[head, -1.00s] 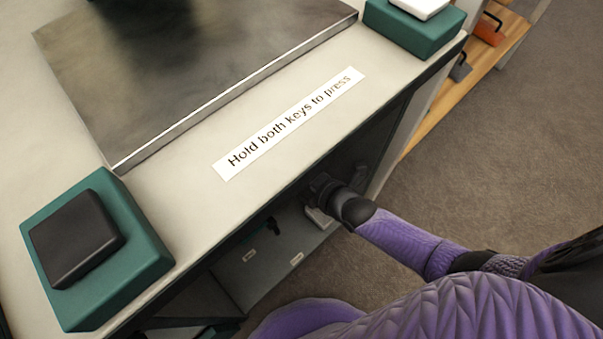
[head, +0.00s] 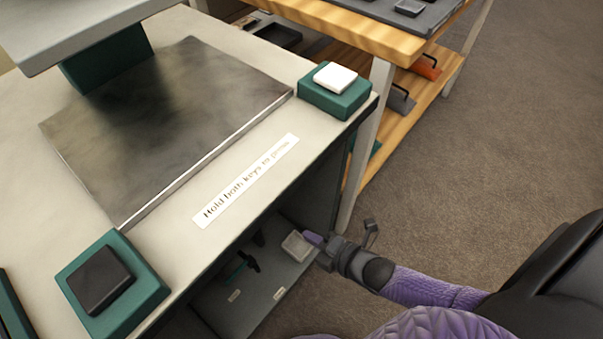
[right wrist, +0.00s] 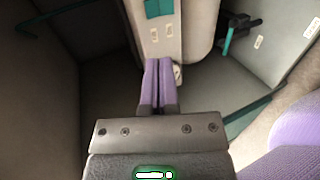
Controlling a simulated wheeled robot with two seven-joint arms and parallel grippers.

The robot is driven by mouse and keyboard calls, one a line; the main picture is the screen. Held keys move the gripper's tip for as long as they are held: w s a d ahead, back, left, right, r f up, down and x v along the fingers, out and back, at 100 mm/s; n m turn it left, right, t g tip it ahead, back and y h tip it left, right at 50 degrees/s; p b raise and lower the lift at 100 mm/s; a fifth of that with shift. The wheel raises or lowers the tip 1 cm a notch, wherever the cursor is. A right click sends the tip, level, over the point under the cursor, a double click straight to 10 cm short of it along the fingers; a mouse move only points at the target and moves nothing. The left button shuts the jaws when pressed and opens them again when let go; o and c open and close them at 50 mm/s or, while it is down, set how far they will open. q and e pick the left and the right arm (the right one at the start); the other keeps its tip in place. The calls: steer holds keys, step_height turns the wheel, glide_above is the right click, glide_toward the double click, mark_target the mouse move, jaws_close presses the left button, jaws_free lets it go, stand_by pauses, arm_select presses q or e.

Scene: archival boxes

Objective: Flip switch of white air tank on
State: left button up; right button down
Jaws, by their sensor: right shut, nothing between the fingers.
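In the right wrist view a pale, rounded upright body (right wrist: 199,28), possibly the white air tank, stands beyond my right gripper (right wrist: 158,62). A pale strip with two small labels and a teal block (right wrist: 159,8) lies along its left side. The purple fingers are shut together and empty. Their tips are close to a small round dial-like part (right wrist: 178,73); contact cannot be told. In the head view my right gripper (head: 312,239) reaches into the opening under the bench, beside a pale box-like part (head: 296,246). I cannot make out a switch for certain. My left gripper is not in view.
The bench top (head: 221,165) overhangs the opening. A black-handled teal part (head: 243,266) and small labels are inside. A wooden shelf unit (head: 376,147) stands behind at right. The carpet (head: 500,130) to the right is clear.

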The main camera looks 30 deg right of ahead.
steer(key=shift+s, duration=0.1)
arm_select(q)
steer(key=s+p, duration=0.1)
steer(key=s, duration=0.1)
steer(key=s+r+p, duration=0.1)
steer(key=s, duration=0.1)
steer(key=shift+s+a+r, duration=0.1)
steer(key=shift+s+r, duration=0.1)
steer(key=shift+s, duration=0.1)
arm_select(e)
steer(key=r+n+g, duration=0.1)
steer(key=n, duration=0.5)
steer(key=w+r+n+g+h, duration=0.1)
steer(key=n+g, duration=0.1)
steer(key=n, duration=0.4)
steer(key=w+r+n+g, duration=0.1)
steer(key=n, duration=0.5)
steer(key=shift+a+h, duration=0.3)
steer(key=shift+a, duration=0.05)
steer(key=shift+f, duration=0.1)
